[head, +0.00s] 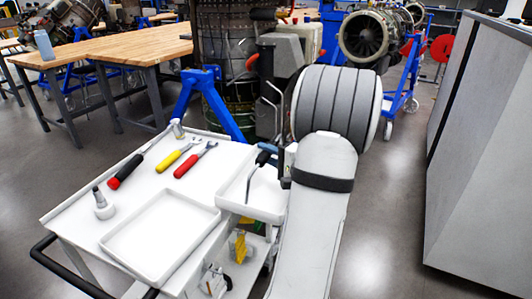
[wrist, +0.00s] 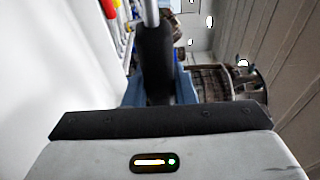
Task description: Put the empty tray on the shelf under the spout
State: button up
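A shallow white tray (head: 160,240), empty, lies on the near part of the white cart top (head: 75,222). A second white tray (head: 272,205) is at the cart's right side, partly hidden by my arm. My gripper (wrist: 158,92) has its blue fingers on both sides of a black handle (wrist: 156,55) with a metal rod, and seems shut on it. In the head view the handle (head: 263,158) is above the second tray, with its rod reaching down across it; I cannot tell whether they are joined. I cannot make out the spout or its shelf for certain.
Red-handled (head: 125,172) and yellow-handled (head: 168,161) tools and a metal fitting (head: 103,205) lie on the cart. A blue stand (head: 215,105) is behind it. A large grey cabinet (head: 485,160) stands at right. Floor between is clear.

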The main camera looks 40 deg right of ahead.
grip_shut()
jog(key=shift+w+a+r, duration=0.1)
